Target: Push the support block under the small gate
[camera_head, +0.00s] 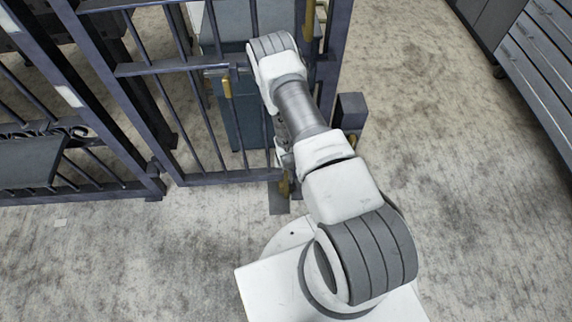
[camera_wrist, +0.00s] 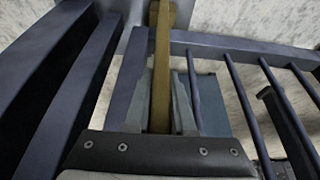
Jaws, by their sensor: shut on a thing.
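The small gate (camera_head: 225,179) is a dark blue-grey barred frame in the upper left of the head view. Its rail and bars also show in the wrist view (camera_wrist: 240,47). A brass bar (camera_wrist: 162,35) runs upright in the wrist view, and my gripper (camera_wrist: 162,78) is shut on it. In the head view my gripper (camera_head: 283,158) is at the gate's lower right corner, partly hidden by my arm. A grey flat piece (camera_head: 279,202), perhaps the support block, lies on the floor there, with brass (camera_head: 284,186) above it. Whether it is under the gate, I cannot tell.
A blue-grey box (camera_head: 230,115) stands behind the gate bars. A dark post (camera_head: 350,110) is right of my arm. A drawer cabinet (camera_head: 540,60) is at the upper right. The floor (camera_head: 470,220) on the right is clear.

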